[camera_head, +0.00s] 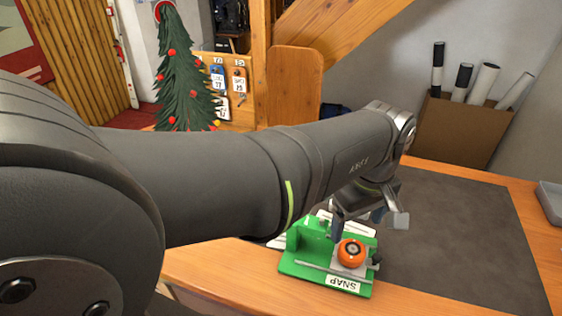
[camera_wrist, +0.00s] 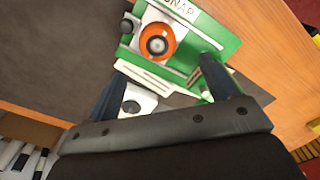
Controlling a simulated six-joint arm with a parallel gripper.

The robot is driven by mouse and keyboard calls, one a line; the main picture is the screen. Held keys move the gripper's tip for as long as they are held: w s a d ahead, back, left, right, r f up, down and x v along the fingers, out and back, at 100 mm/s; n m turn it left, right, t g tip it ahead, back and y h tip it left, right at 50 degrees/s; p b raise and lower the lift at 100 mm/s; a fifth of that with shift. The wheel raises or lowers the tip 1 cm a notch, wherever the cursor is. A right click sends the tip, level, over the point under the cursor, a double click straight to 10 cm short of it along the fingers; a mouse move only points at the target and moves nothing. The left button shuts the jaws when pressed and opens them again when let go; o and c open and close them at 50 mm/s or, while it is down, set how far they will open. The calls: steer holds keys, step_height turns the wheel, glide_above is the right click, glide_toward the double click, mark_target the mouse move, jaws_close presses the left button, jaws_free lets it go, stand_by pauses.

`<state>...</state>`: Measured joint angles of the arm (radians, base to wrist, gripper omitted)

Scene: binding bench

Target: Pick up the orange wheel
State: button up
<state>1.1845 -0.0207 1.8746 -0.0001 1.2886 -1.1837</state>
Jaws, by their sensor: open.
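The orange wheel (camera_head: 351,252) has a dark centre and sits on a light metal block on a green fixture (camera_head: 316,282) marked "SNAP". In the wrist view the orange wheel (camera_wrist: 157,42) shows near the top middle, with a grey hub, on the green fixture (camera_wrist: 224,40). My gripper (camera_head: 368,226) is open and is above the fixture, close to the wheel and behind it in the head view. In the wrist view the fingers of my gripper (camera_wrist: 165,82) stand wide apart with the wheel beyond their tips.
A dark mat (camera_head: 465,225) covers much of the wooden bench (camera_head: 543,240) and is clear on the right. A grey tray (camera_head: 550,200) is at the right edge. A cardboard box (camera_head: 457,130) with rolled tubes stands behind. A small decorated tree (camera_head: 181,80) stands at the back left.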

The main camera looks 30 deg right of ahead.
mark_target(353, 249)
step_height(353, 249, down, 9)
steer(key=shift+s+d, duration=0.15)
stand_by(0.4)
steer(key=shift+c, duration=0.2)
steer(key=c, duration=1.1)
